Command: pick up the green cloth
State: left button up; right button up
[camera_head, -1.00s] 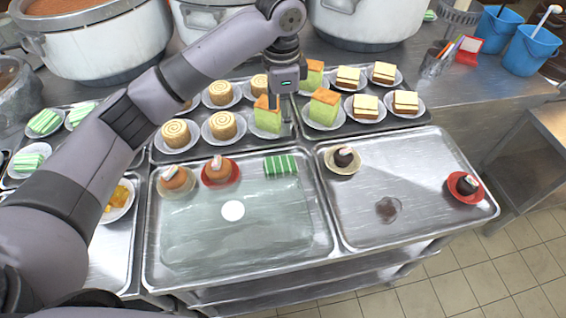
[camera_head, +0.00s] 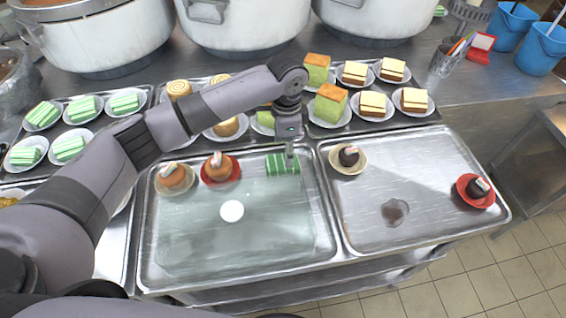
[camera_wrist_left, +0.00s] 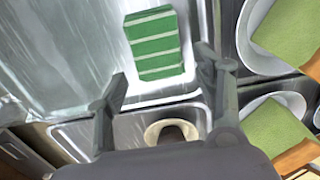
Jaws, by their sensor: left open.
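The green cloth (camera_head: 281,164), folded with white stripes, lies in the far right corner of the left metal tray (camera_head: 235,262). In the left wrist view the cloth (camera_wrist_left: 153,44) lies ahead of the fingers, apart from them. My left gripper (camera_head: 291,152) is above the cloth's right end in the head view, pointing down. In the left wrist view my left gripper (camera_wrist_left: 160,82) is open, with nothing between its fingers. My right gripper is not in view.
Two round brown cakes on plates (camera_head: 220,167) stand left of the cloth. Plates of green cake (camera_head: 330,105) stand close behind. The right tray (camera_head: 420,225) holds two dark cakes. Large pots (camera_head: 240,25) line the back.

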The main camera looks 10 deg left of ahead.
aim_at(283, 162)
pick_arm(q)
jog(key=f, duration=0.3)
jog(key=f+p, duration=0.1)
jog(key=shift+s+a+f, duration=0.3)
jog(key=shift+s+a, duration=0.05)
jog(key=shift+f, duration=0.55)
jog(key=shift+c, duration=0.6)
jog(key=c, duration=0.8)
